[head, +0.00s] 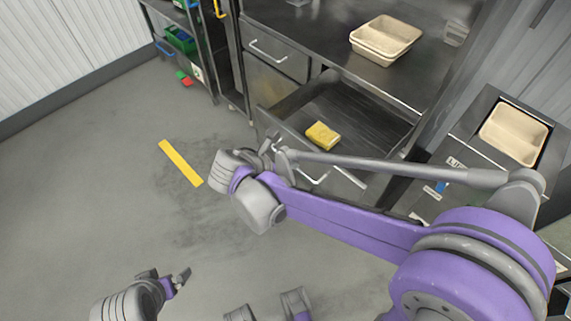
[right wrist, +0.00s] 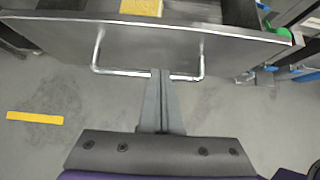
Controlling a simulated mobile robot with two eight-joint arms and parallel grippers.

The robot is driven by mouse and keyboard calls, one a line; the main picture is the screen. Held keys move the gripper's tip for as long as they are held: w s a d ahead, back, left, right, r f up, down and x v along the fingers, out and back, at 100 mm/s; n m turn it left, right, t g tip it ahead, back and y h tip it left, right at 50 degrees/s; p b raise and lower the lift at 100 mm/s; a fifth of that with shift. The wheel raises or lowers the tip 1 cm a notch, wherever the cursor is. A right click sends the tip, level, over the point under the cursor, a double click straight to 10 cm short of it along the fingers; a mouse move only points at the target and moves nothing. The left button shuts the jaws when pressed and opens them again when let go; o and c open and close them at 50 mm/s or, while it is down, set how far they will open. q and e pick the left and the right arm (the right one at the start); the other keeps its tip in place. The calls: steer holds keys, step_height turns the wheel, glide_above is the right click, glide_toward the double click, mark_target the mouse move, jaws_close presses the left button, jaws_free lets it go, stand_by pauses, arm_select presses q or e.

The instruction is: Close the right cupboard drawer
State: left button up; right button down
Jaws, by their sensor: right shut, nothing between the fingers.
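The right cupboard drawer (head: 365,122) is pulled open under the steel counter, with a yellow sponge (head: 323,135) inside. Its front panel (right wrist: 150,48) and handle (right wrist: 118,72) fill the top of the right wrist view. My right gripper (head: 273,147) is shut and empty, close to the outer side of the drawer front. In the right wrist view its fingertips (right wrist: 162,75) overlap the handle bar; I cannot tell whether they touch it. My right arm hides part of the drawer front in the head view. My left gripper (head: 180,278) is low at the front left, over the floor, away from the drawer.
A shut drawer (head: 275,58) is left of the open one. Stacked beige trays (head: 385,38) sit on the counter (head: 320,28), and another beige tray (head: 514,133) is at the right. A shelf cart stands at the back left. The floor around the yellow strip (head: 181,163) is clear.

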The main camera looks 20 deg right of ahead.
mark_target(306, 162)
steer(key=x, duration=0.5)
steer(key=shift+w+d+f+b, duration=0.1)
steer(key=shift+d+f+b, duration=0.05)
steer(key=shift+f+b, duration=0.15)
steer(key=shift+r, duration=0.1)
steer(key=w+d, duration=0.4)
steer(key=d, duration=0.5)
steer(key=w+d+b, duration=0.1)
steer(key=w+d, duration=0.2)
steer(key=d, duration=0.6)
steer(key=w+d, duration=0.4)
steer(key=d, duration=0.6)
steer(key=shift+w, duration=0.3)
steer(key=shift+d+r, duration=0.1)
steer(key=shift+r, duration=0.1)
